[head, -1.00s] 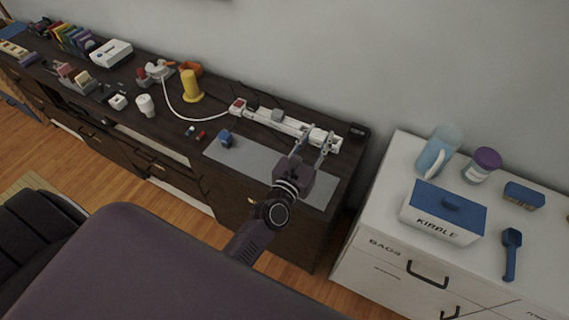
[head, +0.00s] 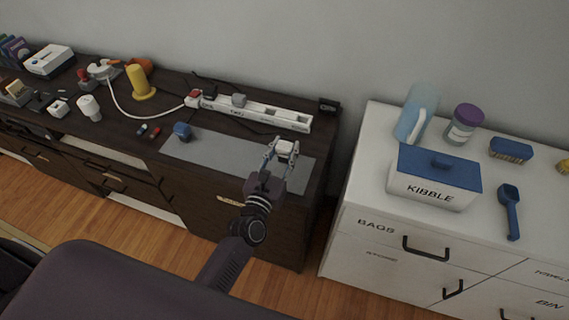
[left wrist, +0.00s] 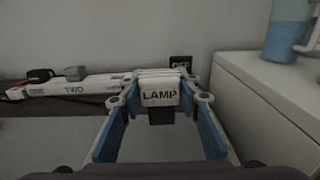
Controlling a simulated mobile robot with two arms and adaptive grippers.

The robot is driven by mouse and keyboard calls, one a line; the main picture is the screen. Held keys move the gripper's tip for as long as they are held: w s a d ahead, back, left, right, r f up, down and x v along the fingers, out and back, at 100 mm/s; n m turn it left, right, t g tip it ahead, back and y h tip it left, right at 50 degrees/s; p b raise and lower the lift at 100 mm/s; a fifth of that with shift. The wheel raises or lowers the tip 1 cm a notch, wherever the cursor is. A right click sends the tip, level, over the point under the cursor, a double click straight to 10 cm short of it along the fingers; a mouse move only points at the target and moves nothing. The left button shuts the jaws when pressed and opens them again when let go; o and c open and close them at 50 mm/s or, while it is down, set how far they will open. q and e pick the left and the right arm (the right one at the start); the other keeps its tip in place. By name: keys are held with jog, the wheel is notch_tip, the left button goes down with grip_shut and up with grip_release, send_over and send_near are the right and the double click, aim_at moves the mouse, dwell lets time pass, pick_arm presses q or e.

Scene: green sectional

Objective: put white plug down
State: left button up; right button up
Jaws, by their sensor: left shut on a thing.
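The white plug (head: 285,147) is held between the fingertips of my left gripper (head: 281,150), above the right part of the grey mat (head: 215,158). In the left wrist view the plug (left wrist: 160,93) reads "LAMP" and has a dark part below it. Both fingers close on its sides. The white power strip (head: 262,112) lies behind it along the back of the dark cabinet. A gap shows between the plug and the strip in the head view. My right gripper is not in view.
A small black box (head: 327,106) is at the back right. The white cabinet with the kibble box (head: 433,183) stands to the right.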

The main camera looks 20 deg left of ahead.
aim_at(285, 159)
pick_arm(q)
jog(key=shift+f+b, duration=0.4)
jog(key=shift+f, duration=0.05)
notch_tip(285, 159, down, 4)
jog(key=b, duration=0.3)
jog(key=shift+r, duration=0.3)
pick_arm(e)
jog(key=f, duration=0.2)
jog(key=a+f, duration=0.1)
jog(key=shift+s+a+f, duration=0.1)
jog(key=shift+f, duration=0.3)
pick_arm(q)
jog(key=o, duration=1.2)
jog(key=shift+f, duration=0.2)
jog(key=shift+c, duration=0.2)
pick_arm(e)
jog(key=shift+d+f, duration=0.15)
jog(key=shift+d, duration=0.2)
